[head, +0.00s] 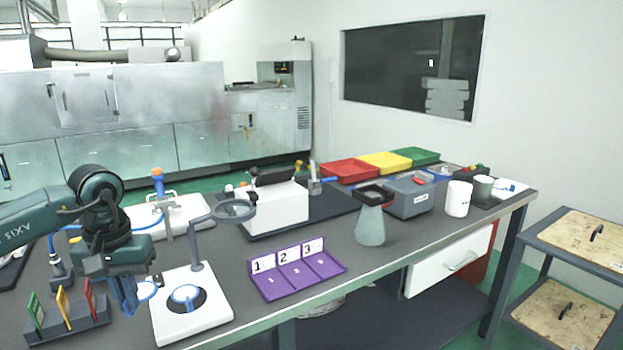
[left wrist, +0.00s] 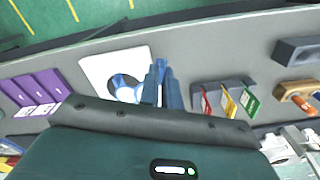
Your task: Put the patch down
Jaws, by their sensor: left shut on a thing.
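My left gripper (head: 130,308) points down at the left front of the bench, beside the white magnifier stand (head: 215,307). Its blue fingers (left wrist: 158,88) are close together in the left wrist view. A small blue-rimmed piece (head: 148,289), which I take to be the patch, shows at the fingertips, mostly hidden by them. It appears to be above the stand's left edge; I cannot tell its exact height. The stand's base has a blue and dark round fixture (head: 187,298) on it. My right gripper is not in view.
A rack with green, yellow and red cards (head: 66,322) stands close left of the gripper. The magnifier lens (head: 234,210) rises behind the stand. A purple numbered tray (head: 300,278) lies to the right, with a grey-green flask (head: 370,226) beyond it. Bare bench shows in front of the flask.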

